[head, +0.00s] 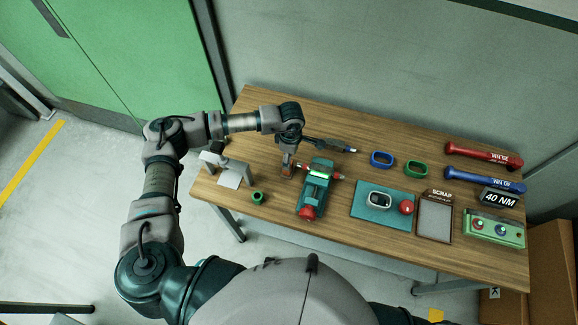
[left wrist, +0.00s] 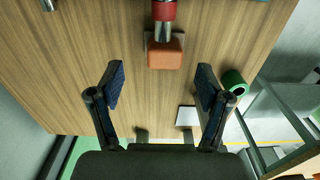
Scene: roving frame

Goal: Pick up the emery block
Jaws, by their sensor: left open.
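A small orange-brown block (left wrist: 165,52), which looks like the emery block, lies on the wooden table beside the end of a red-tipped metal bar. Grey edges show behind it. My left gripper (left wrist: 160,88) is open and empty, its two blue-padded fingers spread wide. In the left wrist view the block lies ahead of the gap between the fingertips, apart from both. In the head view my left gripper (head: 288,164) points down at the block's place, left of the green vise, and largely hides the block. My right gripper is not in view.
The teal vise (head: 314,190) with red knobs stands close to the right of the gripper. A green ring (head: 258,197) and a small grey stand (head: 233,170) are to the left. A teal mat (head: 367,213), a scrap tray (head: 434,218) and torque wrenches (head: 484,155) lie further right.

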